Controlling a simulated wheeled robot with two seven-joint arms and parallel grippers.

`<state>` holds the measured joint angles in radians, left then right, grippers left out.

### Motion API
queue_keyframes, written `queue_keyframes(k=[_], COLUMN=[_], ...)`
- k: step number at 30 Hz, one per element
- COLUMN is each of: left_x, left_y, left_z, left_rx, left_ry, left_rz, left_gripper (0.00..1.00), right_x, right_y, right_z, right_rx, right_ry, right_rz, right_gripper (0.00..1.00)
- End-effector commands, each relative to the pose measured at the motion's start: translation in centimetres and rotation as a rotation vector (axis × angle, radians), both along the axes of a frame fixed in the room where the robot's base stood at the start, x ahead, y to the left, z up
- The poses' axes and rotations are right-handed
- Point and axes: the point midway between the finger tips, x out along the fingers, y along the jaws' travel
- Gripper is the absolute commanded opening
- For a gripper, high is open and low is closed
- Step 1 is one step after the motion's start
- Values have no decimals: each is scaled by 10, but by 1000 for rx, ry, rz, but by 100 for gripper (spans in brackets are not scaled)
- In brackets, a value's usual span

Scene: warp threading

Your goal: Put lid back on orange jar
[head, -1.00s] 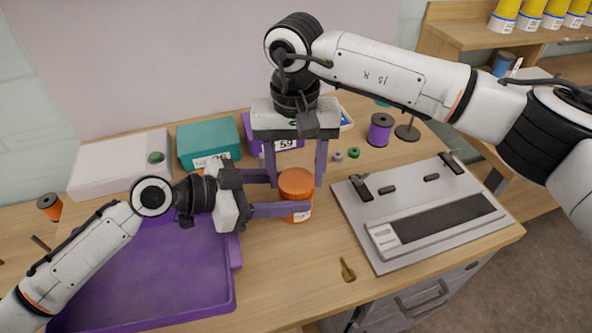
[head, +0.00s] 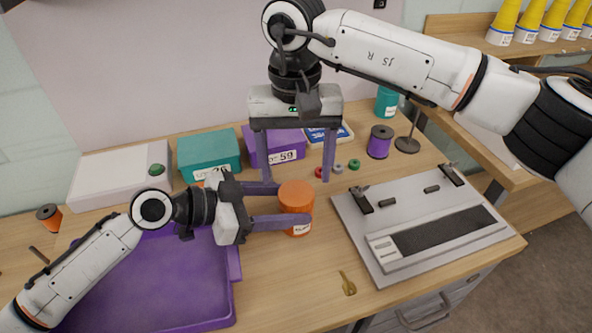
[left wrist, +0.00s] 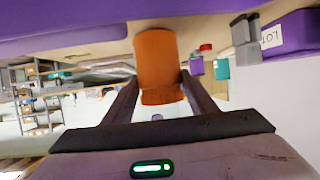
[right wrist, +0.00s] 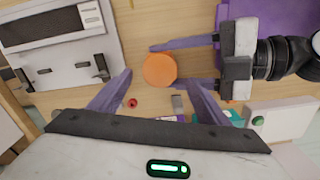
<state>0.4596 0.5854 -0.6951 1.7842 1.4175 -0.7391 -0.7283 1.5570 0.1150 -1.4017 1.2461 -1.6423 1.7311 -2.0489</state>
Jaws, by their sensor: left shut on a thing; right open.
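The orange jar (head: 297,198) stands upright on the wooden table, its round orange top (right wrist: 159,70) facing my right wrist camera. In the left wrist view the jar (left wrist: 157,55) shows a wider band at one end, which looks like the lid (left wrist: 162,97) seated on it. My left gripper (head: 292,204) is shut on the jar, one finger on each side. My right gripper (head: 297,180) is open and empty, pointing down above the jar, its fingers apart from it.
A purple tray (head: 150,310) lies front left. A grey device (head: 365,240) stands right of the jar, with a brass piece (head: 348,284) before it. Teal (head: 208,155) and purple (head: 262,150) boxes, small rings (head: 338,167) and a purple spool (head: 380,142) stand behind.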

Motion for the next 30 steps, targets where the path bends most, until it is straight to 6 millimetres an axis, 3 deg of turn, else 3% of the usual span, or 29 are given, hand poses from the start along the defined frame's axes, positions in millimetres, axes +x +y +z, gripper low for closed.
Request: queue_keyframes(k=[5, 15, 24, 30], left_x=[0, 0, 0, 0], left_y=[0, 0, 0, 0], left_z=[1, 1, 1, 1], left_rx=[-2, -2, -2, -2], left_ry=[-2, -2, -2, -2], left_rz=[1, 1, 1, 1], left_gripper=[0, 0, 0, 0], right_x=[1, 0, 0, 0], right_y=[0, 0, 0, 0], right_z=[6, 35, 33, 12], right_rx=[0, 0, 0, 0], right_ry=[-2, 0, 2, 4], right_rz=[36, 284, 284, 283], right_gripper=[67, 67, 67, 67])
